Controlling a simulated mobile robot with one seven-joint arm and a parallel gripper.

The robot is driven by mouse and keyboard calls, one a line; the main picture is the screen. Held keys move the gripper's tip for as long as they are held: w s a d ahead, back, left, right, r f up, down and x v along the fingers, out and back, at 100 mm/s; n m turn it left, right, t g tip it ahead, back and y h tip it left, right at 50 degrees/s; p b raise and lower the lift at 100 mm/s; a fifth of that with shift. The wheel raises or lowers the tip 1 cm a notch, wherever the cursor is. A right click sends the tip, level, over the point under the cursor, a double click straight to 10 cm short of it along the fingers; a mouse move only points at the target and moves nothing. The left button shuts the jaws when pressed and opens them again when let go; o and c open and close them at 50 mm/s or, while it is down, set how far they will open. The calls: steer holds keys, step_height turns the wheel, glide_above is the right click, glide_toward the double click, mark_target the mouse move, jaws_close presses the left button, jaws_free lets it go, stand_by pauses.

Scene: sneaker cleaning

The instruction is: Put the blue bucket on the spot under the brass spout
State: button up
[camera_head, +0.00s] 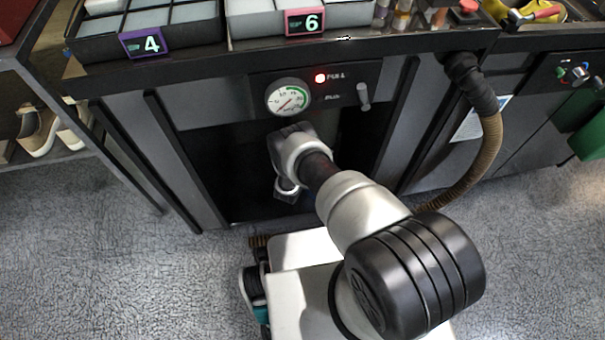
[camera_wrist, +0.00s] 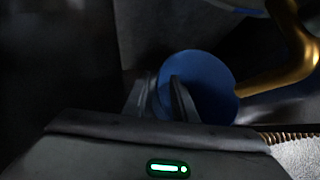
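The blue bucket (camera_wrist: 215,80) shows in the wrist view as a round blue shape just beyond my fingers. My gripper (camera_wrist: 162,82) has one finger at the bucket's left edge and the other in front of the blue, with a strip of blue between them. I cannot tell whether the fingers press on its wall. The brass spout (camera_wrist: 300,50) curves down at the right, close beside the bucket. In the head view my arm reaches into the dark opening under the counter; the bucket and spout are hidden there.
The dark opening (camera_head: 235,180) has panels on both sides and a pressure gauge (camera_head: 288,97) above. A ribbed brown hose (camera_head: 488,150) hangs at right. Numbered trays (camera_head: 148,42) stand on the counter (camera_head: 190,66). A shoe shelf (camera_head: 70,157) is at left. The grey floor in front has free room.

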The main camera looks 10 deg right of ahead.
steer(key=shift+r, duration=0.3)
steer(key=p+v, duration=0.5)
steer(key=v, duration=0.6)
steer(key=shift+s+a+r+p, duration=0.2)
steer(key=shift+s+p, duration=0.1)
